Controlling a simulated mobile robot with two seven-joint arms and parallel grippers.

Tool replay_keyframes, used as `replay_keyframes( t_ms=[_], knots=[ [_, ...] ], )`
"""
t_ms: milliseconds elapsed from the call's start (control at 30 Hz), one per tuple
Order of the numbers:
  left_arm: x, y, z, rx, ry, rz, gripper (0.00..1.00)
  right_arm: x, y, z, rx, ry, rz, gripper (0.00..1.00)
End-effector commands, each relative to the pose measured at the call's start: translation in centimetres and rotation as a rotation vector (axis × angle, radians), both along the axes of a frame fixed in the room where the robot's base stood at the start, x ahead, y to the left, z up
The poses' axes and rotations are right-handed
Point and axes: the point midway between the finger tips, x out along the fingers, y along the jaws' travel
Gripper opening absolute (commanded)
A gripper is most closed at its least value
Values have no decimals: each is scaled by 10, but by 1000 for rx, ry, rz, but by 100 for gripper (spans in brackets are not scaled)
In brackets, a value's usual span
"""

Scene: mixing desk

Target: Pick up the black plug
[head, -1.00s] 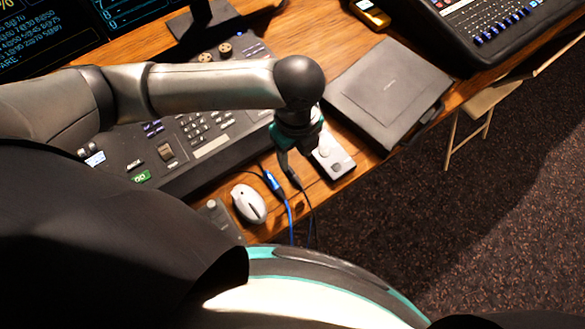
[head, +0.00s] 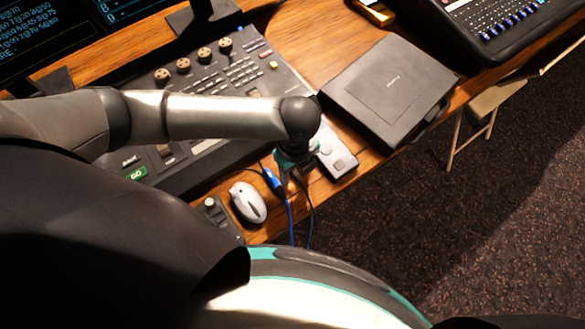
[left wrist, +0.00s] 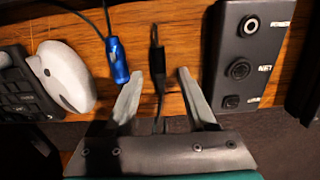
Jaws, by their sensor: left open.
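The black plug (left wrist: 154,52) lies on the wooden desk with its thin tip pointing up in the left wrist view. Its cable runs down between my fingers. My left gripper (left wrist: 160,75) is open, with one finger on each side of the black plug and cable, a gap showing on both sides. In the head view my left gripper (head: 291,168) is low over the desk's front edge, and its wrist hides most of the black plug. A blue plug (left wrist: 118,62) lies just left of the left finger; it also shows in the head view (head: 272,181). My right gripper is not in view.
A white mouse (head: 248,202) lies left of the plugs. A small box with ports (left wrist: 247,58) stands close to the right finger in the wrist view. A control console (head: 215,120) and a closed black case (head: 388,88) are behind. Cables hang over the front edge.

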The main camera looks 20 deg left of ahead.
Motion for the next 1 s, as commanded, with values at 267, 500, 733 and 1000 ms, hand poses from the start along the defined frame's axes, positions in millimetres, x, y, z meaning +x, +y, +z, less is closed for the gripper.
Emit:
replay_keyframes(
  t_ms=[267, 500, 733, 1000],
  knots=[
    [0, 0, 0, 0, 0, 0, 28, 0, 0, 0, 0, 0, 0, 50],
    [0, 0, 0, 1, 1, 0, 1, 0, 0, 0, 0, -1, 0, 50],
    [0, 0, 0, 1, 1, 1, 0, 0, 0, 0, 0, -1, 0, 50],
    [0, 0, 0, 1, 1, 1, 0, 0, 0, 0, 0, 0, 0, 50]
  ],
)
